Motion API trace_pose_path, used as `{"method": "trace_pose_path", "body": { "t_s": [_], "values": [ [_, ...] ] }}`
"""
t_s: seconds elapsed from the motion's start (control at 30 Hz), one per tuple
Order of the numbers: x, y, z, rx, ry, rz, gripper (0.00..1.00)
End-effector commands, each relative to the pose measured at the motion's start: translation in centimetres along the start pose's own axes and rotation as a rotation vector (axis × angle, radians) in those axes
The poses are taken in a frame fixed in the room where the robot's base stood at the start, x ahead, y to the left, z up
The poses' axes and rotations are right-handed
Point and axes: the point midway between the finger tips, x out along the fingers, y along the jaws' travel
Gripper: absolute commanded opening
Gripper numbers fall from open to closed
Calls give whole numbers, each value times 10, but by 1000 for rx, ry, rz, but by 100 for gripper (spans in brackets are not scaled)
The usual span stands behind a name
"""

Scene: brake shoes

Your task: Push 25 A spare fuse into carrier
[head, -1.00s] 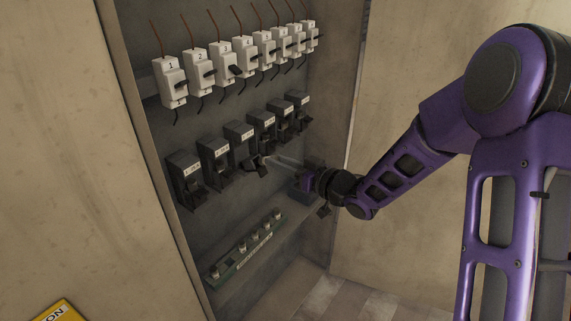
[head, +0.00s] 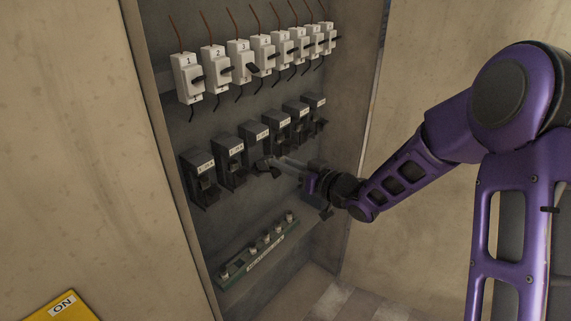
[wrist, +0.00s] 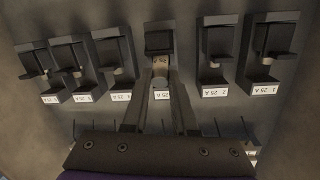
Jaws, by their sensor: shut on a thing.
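A row of dark fuse holders (head: 230,162) with white labels is on the cabinet's back panel. The third holder from the left (head: 255,137) has its black carrier (head: 266,164) swung out; this carrier also shows in the wrist view (wrist: 158,40). My gripper (head: 281,163) is at this carrier, its fingers pointing at it. In the wrist view my gripper (wrist: 161,82) is shut on a small pale fuse (wrist: 160,68), right at the carrier's opening. I cannot tell how deep the fuse sits.
White numbered breakers (head: 215,66) with black levers line the panel above. Neighbouring holders stand close on both sides. A yellow "ON" box (head: 55,310) is at lower left.

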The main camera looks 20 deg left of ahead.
Motion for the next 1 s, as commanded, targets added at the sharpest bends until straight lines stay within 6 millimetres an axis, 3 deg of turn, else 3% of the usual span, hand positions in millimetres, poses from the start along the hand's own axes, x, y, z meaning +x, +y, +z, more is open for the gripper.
{"method": "trace_pose_path", "body": {
  "t_s": [1.0],
  "values": [
    [13, 0, 5, 0, 1, 0, 0]
  ]
}}
